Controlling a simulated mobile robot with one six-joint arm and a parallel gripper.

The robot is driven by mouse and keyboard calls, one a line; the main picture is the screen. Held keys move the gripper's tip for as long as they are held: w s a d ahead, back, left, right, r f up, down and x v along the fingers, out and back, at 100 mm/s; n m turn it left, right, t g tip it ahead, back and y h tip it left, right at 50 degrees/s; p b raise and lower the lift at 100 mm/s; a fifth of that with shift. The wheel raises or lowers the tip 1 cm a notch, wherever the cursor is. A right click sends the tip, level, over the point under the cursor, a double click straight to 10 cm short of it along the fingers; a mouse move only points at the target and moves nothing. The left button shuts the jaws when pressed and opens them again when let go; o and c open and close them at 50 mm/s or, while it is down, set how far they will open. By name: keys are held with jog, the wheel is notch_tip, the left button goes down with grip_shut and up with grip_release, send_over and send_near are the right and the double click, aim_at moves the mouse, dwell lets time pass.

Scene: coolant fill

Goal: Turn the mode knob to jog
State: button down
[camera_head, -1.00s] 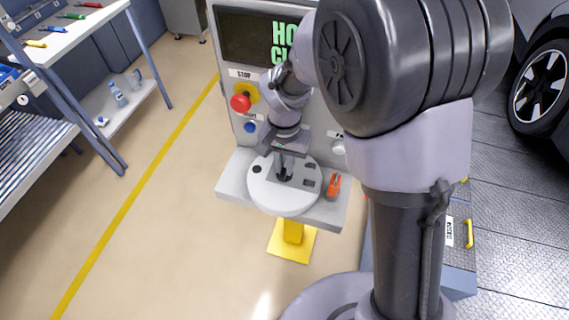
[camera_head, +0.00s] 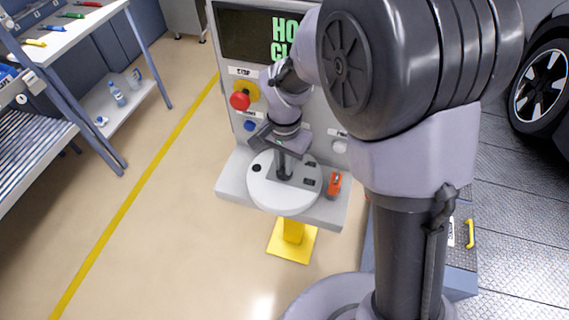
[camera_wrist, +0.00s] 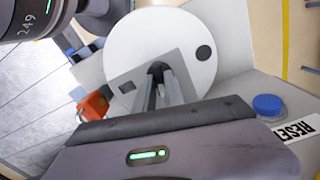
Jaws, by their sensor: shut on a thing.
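My gripper (camera_head: 284,175) points down at a round white disc (camera_head: 268,198) on the control panel's front ledge. The gripper's fingers also show in the wrist view (camera_wrist: 165,84), close together around a small dark piece (camera_wrist: 155,68) at the disc's grey plate (camera_wrist: 187,80). This piece looks like the mode knob, but the fingers hide most of it. No jog label is readable in either view, so I cannot tell which mode it points to.
The panel has a red stop button (camera_head: 240,101) on yellow and a blue reset button (camera_wrist: 268,104). An orange object (camera_head: 333,185) sits on the ledge right of the disc. A screen (camera_head: 245,40) is above, partly hidden by my arm. Open floor lies left.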

jog(key=m+b, duration=0.2)
jog(key=m, duration=0.4)
jog(key=shift+m, duration=0.3)
dwell(0.5)
jog(key=c, duration=1.4)
grip_release()
jog(key=shift+c, duration=0.2)
jog(key=shift+r, duration=0.1)
notch_tip(320, 180, up, 17)
jog(key=p, duration=0.5)
jog(key=shift+r+p, duration=0.15)
jog(key=shift+p, duration=0.25)
